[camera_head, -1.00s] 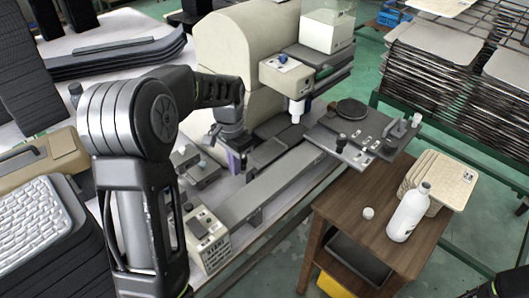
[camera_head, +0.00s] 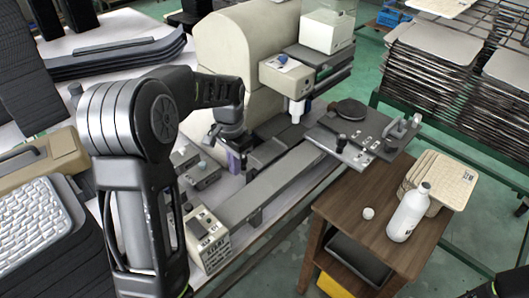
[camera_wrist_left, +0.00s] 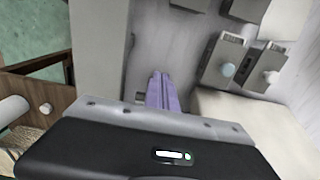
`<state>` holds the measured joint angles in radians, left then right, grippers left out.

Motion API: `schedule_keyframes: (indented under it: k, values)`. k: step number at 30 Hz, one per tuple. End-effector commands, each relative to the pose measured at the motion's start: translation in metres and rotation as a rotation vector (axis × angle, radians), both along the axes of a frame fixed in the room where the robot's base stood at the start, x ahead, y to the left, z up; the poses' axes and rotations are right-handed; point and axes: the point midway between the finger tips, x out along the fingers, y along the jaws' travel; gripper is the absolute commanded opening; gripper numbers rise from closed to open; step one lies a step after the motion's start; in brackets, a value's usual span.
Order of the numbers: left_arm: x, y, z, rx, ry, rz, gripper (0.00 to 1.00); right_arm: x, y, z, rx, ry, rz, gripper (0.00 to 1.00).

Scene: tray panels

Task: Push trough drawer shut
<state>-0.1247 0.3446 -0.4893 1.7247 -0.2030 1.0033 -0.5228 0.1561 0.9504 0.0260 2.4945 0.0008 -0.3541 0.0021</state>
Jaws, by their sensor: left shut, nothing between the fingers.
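My left gripper (camera_head: 236,160) has purple fingers that are shut and empty. It points down beside a dark grey tray-like part (camera_head: 266,153) at the foot of the big cream machine (camera_head: 240,55); this part may be the trough drawer, but I cannot tell surely. My wrist partly covers that area, and whether the fingers touch it is unclear. In the left wrist view the shut fingers (camera_wrist_left: 160,92) stand beside a long grey beam (camera_wrist_left: 98,50). The beam (camera_head: 275,182) also runs diagonally in the head view.
Small grey boxes with knobs (camera_head: 203,174) lie left of the fingers. A control box (camera_head: 207,240) stands at the beam's near end. A wooden stand (camera_head: 345,205) with a white bottle (camera_head: 408,213) is at the right. A grey plate (camera_head: 362,133) projects at the machine's right.

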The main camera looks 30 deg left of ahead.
Motion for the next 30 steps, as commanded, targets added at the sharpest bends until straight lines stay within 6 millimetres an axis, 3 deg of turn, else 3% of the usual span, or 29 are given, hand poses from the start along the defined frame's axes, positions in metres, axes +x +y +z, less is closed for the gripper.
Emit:
schedule_keyframes:
  k: [16, 30]
  values:
    - [0.001, 0.000, 0.000, 0.000, 0.000, 0.000, 0.00, 0.000, 0.000, 0.000, 0.000, 0.000, 0.000, 0.00]
    - [0.017, -0.005, 0.001, 0.001, 0.000, -0.001, 0.00, 0.000, 0.000, 0.004, 0.000, 0.000, 0.000, 0.00]
